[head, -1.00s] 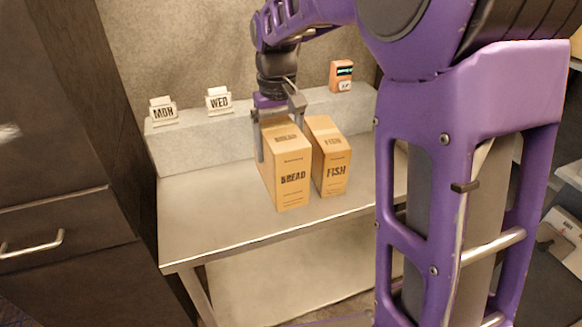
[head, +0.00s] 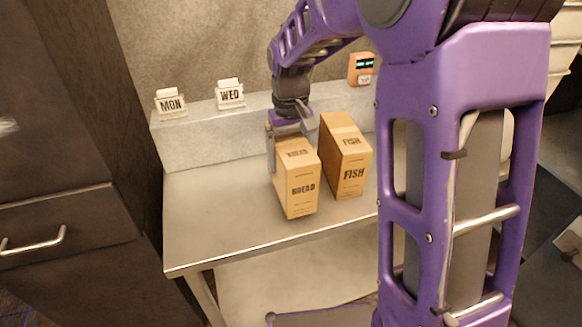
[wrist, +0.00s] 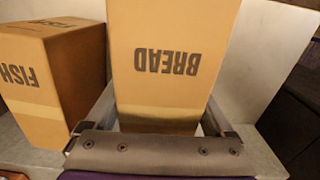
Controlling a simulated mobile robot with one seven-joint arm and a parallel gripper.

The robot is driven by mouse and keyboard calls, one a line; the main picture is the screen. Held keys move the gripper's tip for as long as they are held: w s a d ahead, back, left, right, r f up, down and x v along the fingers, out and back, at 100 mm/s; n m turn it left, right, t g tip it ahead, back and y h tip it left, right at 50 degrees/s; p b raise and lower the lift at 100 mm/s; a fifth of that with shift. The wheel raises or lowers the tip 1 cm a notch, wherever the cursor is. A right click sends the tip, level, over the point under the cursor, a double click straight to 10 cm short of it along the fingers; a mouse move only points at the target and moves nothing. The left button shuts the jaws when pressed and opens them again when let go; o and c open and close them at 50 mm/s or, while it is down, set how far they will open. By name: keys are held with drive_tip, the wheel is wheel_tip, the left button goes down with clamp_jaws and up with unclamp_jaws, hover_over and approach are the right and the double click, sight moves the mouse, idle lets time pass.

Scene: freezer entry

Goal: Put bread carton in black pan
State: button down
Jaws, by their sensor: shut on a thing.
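The bread carton (head: 303,190), a tall tan box marked BREAD, is at the front of the steel table in the head view. My gripper (head: 292,137) is shut on its upper part from above, one finger on each side. In the wrist view the bread carton (wrist: 170,55) fills the middle, between the fingers of my gripper (wrist: 160,125). I cannot tell whether its base touches the table. I cannot make out a black pan in either view.
The fish carton (head: 350,172) stands close to the right of the bread carton. A grey ledge (head: 200,145) behind carries MON (head: 171,104) and WED (head: 230,94) signs and a small orange device (head: 361,69). The steel table (head: 215,225) is clear at left.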

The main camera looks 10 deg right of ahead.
drive_tip(key=shift+w+f, duration=0.1)
drive_tip(key=shift+f, duration=1.1)
